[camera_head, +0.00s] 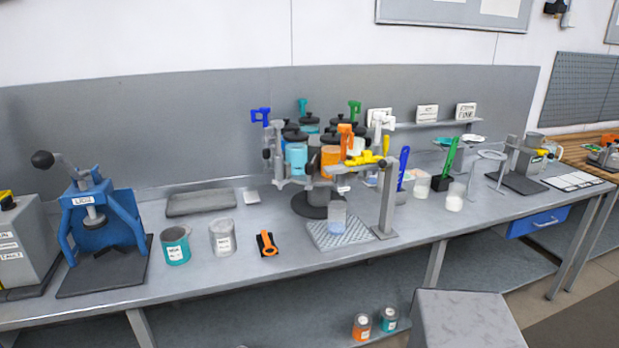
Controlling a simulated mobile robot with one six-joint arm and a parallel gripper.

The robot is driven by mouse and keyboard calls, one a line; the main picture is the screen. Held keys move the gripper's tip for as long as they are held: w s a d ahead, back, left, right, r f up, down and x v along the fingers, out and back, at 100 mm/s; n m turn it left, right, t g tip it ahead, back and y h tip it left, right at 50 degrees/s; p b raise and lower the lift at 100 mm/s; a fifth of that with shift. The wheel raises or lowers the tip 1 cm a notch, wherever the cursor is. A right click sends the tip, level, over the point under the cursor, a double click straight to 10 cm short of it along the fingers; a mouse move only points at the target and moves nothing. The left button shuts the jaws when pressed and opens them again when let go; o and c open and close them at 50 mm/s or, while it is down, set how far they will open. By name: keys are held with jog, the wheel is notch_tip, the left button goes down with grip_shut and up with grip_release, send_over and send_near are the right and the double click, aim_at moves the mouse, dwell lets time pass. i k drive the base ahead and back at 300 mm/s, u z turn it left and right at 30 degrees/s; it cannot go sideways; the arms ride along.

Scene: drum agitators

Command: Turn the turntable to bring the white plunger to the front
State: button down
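The turntable (293,181) stands near the middle of the bench on a dark round base. It carries several canisters with dark lids, and coloured plungers rise above them. The white plunger (381,121) is on the right side of the turntable. An orange plunger (345,131) is nearer the front, a blue plunger (261,115) is at the left, and teal (303,105) and green (354,108) plungers are at the back. A yellow part (366,159) lies level at the front right, by a grey post (387,200). My gripper is not in view.
A blue press (97,210), teal can (175,246), grey can (222,238) and orange tool (267,243) are to the left. Cups and upright blue and green tools stand at right.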

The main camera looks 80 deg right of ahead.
aim_at(282, 169)
jog(key=z, duration=1.05)
jog(key=i, duration=0.55)
jog(key=u, duration=0.1)
jog(key=k, duration=0.6)
jog(key=z, duration=0.05)
